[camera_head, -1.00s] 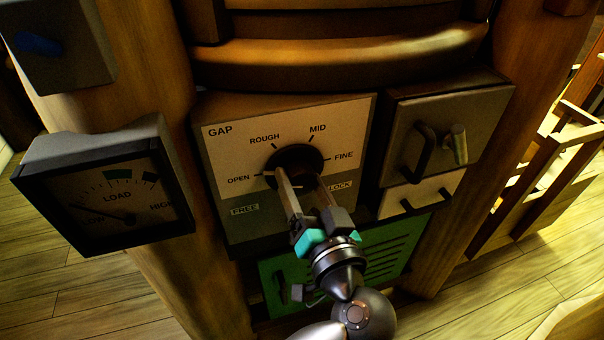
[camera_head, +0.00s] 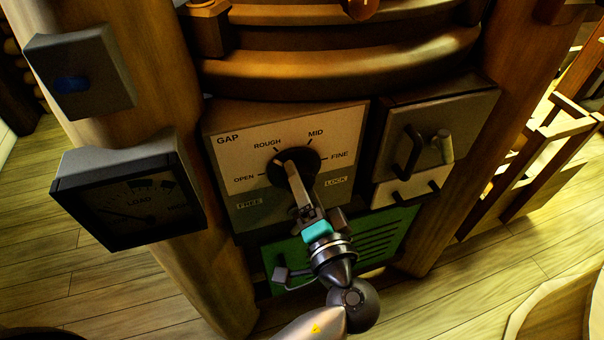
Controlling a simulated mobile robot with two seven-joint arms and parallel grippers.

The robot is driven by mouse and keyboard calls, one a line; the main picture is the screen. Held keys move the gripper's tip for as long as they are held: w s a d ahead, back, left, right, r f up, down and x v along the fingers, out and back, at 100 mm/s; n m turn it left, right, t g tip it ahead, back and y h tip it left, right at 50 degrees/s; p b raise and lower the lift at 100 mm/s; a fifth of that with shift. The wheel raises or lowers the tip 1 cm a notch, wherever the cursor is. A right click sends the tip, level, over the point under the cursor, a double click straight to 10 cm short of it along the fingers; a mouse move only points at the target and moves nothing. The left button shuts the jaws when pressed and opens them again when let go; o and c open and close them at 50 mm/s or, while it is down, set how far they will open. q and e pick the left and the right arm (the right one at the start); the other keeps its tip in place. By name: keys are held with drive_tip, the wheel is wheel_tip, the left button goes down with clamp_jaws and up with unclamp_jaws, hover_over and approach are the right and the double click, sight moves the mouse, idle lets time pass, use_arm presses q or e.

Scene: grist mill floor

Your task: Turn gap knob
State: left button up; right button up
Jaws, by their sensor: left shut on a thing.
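The gap knob (camera_head: 311,162) is a dark round knob on the pale GAP panel (camera_head: 229,176). OPEN, ROUGH, MID and FINE are printed around it, with FREE and LOCK labels below. My left gripper (camera_head: 293,163) reaches up from below with its fingers on the knob, shut on it. The fingers cover the knob's left and middle part, so I cannot tell which mark it points to. My right gripper is not in view.
A grey panel with a handle (camera_head: 408,151) sits right of the GAP panel. A green vented panel (camera_head: 388,240) lies below. Wooden racks stand at far right.

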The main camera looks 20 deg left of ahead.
use_arm(q)
drive_tip(key=shift+a+m+p, duration=0.1)
drive_tip(key=shift+m+p, duration=0.5)
drive_tip(key=shift+m, duration=0.3)
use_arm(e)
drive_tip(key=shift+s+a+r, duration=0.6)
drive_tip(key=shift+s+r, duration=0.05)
use_arm(q)
drive_tip(key=o, duration=1.4)
drive_tip(key=shift+c, duration=0.2)
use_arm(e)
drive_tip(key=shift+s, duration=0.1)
